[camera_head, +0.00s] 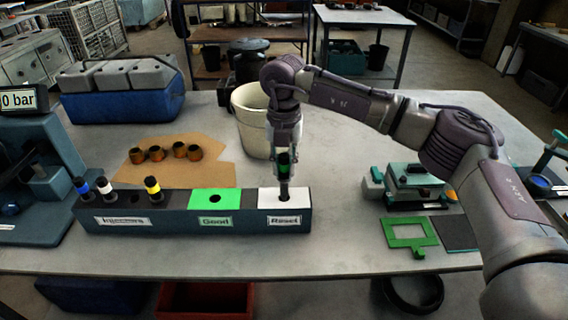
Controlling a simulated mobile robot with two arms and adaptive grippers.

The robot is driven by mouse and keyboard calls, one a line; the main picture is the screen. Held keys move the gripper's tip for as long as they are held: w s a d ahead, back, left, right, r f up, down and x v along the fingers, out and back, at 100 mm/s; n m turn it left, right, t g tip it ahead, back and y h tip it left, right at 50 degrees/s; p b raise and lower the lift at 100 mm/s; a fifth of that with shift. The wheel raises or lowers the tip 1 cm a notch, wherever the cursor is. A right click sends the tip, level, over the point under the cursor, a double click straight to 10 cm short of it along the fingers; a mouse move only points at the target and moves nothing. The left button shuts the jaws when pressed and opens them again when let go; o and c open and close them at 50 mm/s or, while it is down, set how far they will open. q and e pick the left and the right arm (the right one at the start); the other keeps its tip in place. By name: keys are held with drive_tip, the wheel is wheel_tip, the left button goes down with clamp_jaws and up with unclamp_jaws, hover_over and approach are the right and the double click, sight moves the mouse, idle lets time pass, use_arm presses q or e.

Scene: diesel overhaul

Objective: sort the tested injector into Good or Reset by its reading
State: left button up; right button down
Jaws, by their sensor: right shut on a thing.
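A long dark rack (150,224) stands on the table with an Injectors part, a green Good part (214,198) and a white Reset part (270,199). My right gripper (285,160) points down over the Reset part, shut on a dark injector with a green band (284,170). The injector is upright, its lower end at the Reset hole; how deep it sits I cannot tell. The Good hole is empty. Blue (82,186), white (104,187) and yellow (153,187) banded injectors stand in the Injectors part. The tester display (18,100) reads 0 bar, partly cut off. My left gripper is not in view.
A cream bucket (250,120) stands close behind my right gripper. Several brass rings (180,149) lie on brown paper (215,165). A blue engine block part (125,100) is at the back left. A teal fixture (415,185) and green frame (408,234) lie at right.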

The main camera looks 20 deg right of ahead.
sight(284, 183)
drive_tip(key=shift+f+b, duration=1.3)
drive_tip(key=shift+f, duration=0.5)
drive_tip(key=shift+f+b, duration=0.9)
drive_tip(key=shift+f, duration=0.35)
drive_tip(key=c, duration=0.5)
unclamp_jaws()
drive_tip(key=shift+r, duration=0.1)
